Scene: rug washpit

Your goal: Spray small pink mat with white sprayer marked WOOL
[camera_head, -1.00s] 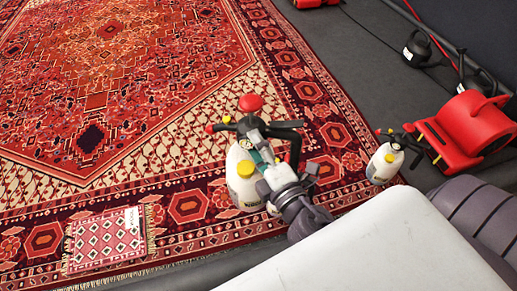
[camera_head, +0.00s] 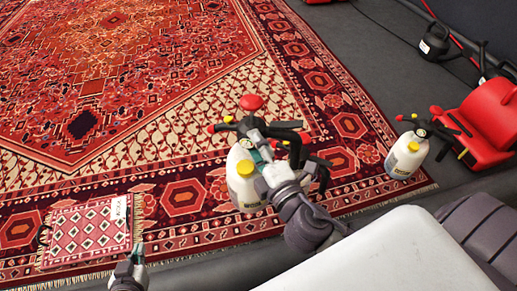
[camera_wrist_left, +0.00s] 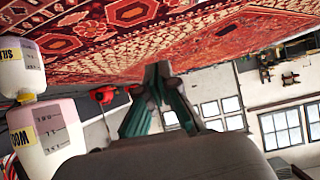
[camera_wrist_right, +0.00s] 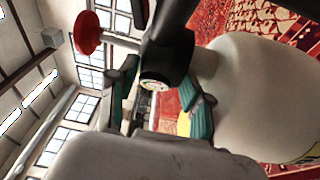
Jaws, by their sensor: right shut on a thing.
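The small pink mat (camera_head: 85,235) lies on the large red rug at the lower left, with a white tag at its right side. A white sprayer (camera_head: 240,190) with a yellow cap and red pump knob is at the middle; my right gripper (camera_head: 262,160) is shut on its black handle. The right wrist view shows its white tank (camera_wrist_right: 265,100) close up. In the left wrist view a nearer white tank (camera_wrist_left: 45,140) reads WOOL; it is probably the held sprayer. My left gripper (camera_head: 130,262) is beside the mat's lower right corner, its fingers (camera_wrist_left: 160,75) together and empty.
Another white sprayer (camera_head: 405,155) stands at the rug's right edge, beside a red blower (camera_head: 490,125). In the left wrist view a tank with another yellow label (camera_wrist_left: 20,70) stands behind the WOOL one. The large rug (camera_head: 170,110) is otherwise mostly clear.

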